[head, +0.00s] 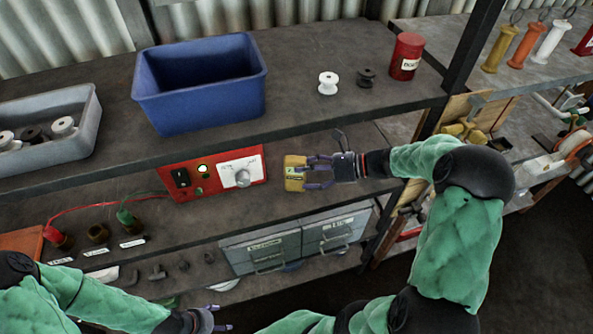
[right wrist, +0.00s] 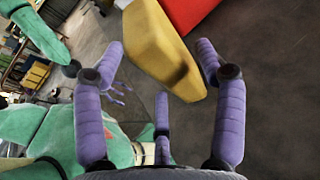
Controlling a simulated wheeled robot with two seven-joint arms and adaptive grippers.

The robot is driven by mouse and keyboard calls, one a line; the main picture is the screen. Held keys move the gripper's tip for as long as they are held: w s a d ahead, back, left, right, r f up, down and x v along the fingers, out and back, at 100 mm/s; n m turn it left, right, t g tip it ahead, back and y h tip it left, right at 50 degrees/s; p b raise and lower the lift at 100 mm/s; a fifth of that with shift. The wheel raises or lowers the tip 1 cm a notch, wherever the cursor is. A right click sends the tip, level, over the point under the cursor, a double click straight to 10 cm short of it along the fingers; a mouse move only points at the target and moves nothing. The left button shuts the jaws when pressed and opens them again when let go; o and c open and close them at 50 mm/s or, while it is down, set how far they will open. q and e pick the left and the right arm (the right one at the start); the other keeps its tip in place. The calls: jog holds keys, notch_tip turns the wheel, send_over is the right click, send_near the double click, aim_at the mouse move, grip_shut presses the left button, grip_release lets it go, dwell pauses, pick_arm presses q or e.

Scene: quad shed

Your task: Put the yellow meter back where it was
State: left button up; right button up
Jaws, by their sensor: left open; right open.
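The yellow meter (head: 294,173) stands on the middle shelf, just right of the red power box, with its face towards me. My right gripper (head: 318,173) is at the meter's right side with its fingers open. In the right wrist view the yellow meter (right wrist: 160,52) lies ahead of and between the spread purple fingers of my right gripper (right wrist: 160,75). I cannot tell whether a finger touches it. My left gripper (head: 222,318) is low at the bottom of the head view, open and empty, away from the meter.
The red power box (head: 214,178) with a white dial panel is close left of the meter. A blue bin (head: 200,95), grey tray (head: 75,140), spools and a red can (head: 406,57) occupy the upper shelf. Grey drawers (head: 262,253) sit below. A dark post (head: 470,60) stands right.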

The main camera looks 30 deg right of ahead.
jog(key=p+v, duration=0.1)
jog(key=v, duration=0.7)
jog(key=shift+d+p, duration=0.15)
jog(key=shift+p, duration=0.2)
jog(key=shift+s, duration=0.1)
dwell(0.8)
